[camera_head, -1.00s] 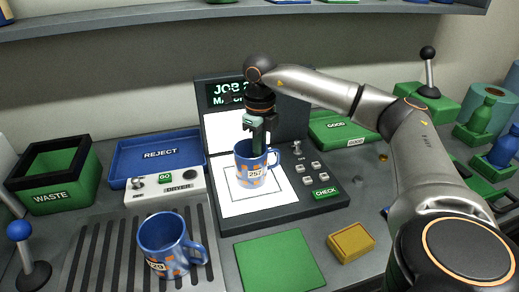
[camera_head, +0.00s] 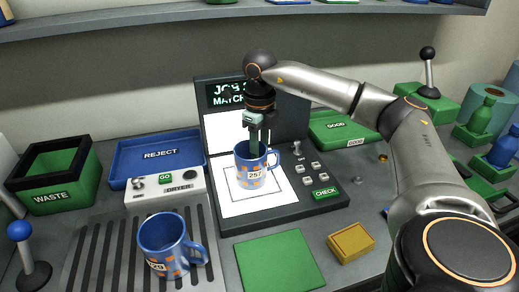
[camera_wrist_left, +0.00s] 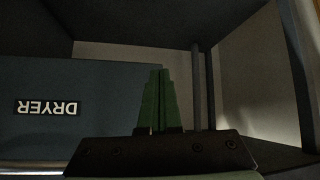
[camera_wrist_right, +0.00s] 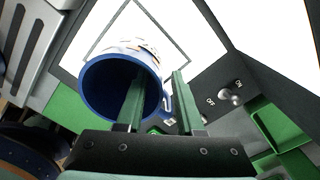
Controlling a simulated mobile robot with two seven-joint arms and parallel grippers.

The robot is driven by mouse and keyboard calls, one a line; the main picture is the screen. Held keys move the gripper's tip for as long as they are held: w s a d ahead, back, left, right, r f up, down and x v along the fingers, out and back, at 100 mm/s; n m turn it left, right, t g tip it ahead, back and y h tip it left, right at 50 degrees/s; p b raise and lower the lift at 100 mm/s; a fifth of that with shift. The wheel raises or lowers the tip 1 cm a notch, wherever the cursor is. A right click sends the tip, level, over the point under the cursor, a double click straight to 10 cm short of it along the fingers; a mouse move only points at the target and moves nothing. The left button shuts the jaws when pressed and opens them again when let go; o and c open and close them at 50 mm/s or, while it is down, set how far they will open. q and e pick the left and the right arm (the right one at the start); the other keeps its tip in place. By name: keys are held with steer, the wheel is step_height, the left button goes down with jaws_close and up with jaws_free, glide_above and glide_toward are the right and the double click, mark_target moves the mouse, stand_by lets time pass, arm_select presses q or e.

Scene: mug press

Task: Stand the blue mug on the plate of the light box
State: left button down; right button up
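The blue mug with orange patches and the label 257 (camera_head: 256,170) stands upright on the white plate (camera_head: 233,202) of the light box (camera_head: 318,205). My right gripper (camera_head: 257,150) points down at it from above. In the right wrist view the mug (camera_wrist_right: 100,85) has one finger of the right gripper (camera_wrist_right: 160,100) inside its mouth and the other outside its wall, with a gap between the fingers. My left gripper (camera_wrist_left: 161,90) is empty, its fingers together; it is not in the head view.
A second blue mug (camera_head: 165,240) stands on the slatted rack at front left. A blue reject tray (camera_head: 158,158) and green waste bin (camera_head: 55,175) lie left. A green mat (camera_head: 278,262) and yellow block (camera_head: 351,242) lie in front. A dryer label (camera_wrist_left: 48,107) faces my left wrist.

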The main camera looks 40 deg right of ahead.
step_height(320, 180, up, 11)
steer(key=shift+r+p, duration=0.15)
steer(key=shift+p, duration=0.65)
